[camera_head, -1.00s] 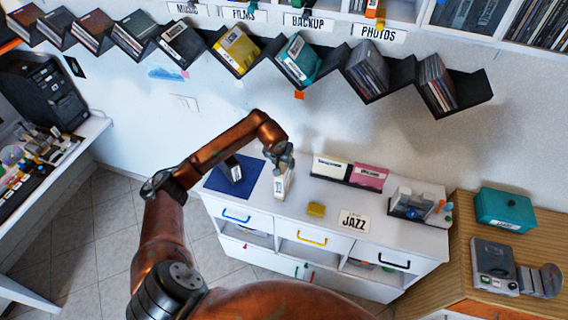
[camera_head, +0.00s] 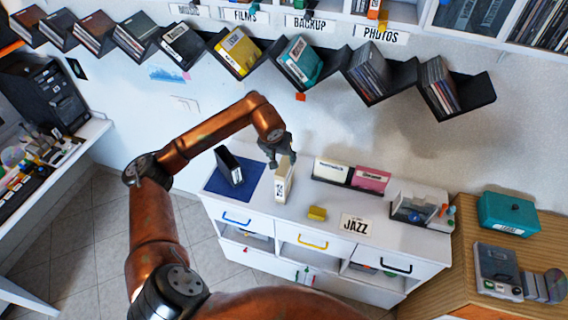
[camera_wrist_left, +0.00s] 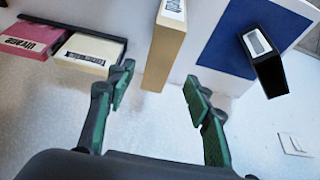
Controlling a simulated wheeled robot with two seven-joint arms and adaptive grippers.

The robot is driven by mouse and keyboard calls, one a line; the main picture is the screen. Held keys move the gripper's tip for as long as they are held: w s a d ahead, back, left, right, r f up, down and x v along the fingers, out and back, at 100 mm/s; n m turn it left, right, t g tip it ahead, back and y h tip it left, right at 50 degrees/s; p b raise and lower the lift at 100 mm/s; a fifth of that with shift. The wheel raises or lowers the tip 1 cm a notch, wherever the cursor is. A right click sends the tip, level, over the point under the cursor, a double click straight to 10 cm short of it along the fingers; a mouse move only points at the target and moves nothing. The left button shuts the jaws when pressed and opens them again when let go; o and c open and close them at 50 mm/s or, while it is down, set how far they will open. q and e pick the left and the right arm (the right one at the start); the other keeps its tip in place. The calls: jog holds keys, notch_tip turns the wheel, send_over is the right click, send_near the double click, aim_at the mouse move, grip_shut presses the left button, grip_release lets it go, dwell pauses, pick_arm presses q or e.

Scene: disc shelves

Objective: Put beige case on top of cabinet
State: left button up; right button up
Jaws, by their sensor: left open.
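The beige case (camera_head: 284,180) stands upright on the white cabinet (camera_head: 300,205), just right of the blue mat (camera_head: 215,184). In the left wrist view the beige case (camera_wrist_left: 163,48) shows ahead, between the lines of the two fingers. My left gripper (camera_head: 279,158) is open and empty, just behind and above the case. In the wrist view the fingertips (camera_wrist_left: 158,80) are apart with a clear gap, and the case appears free of them. My right gripper is not in view.
A black case (camera_head: 230,166) stands on the mat. Cream (camera_head: 331,170) and pink (camera_head: 370,179) cases, a yellow block (camera_head: 317,213) and a JAZZ sign (camera_head: 355,224) share the cabinet top. A zigzag shelf (camera_head: 375,88) of discs hangs above. A wooden desk (camera_head: 462,262) stands at right.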

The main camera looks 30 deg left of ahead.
pick_arm(q)
jog(key=v, duration=0.2)
jog(key=shift+s+r, duration=0.15)
jog(key=shift+r, duration=0.2)
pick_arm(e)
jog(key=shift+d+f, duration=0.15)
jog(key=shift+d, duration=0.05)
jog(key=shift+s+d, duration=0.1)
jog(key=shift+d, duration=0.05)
pick_arm(q)
jog(key=shift+d, duration=0.1)
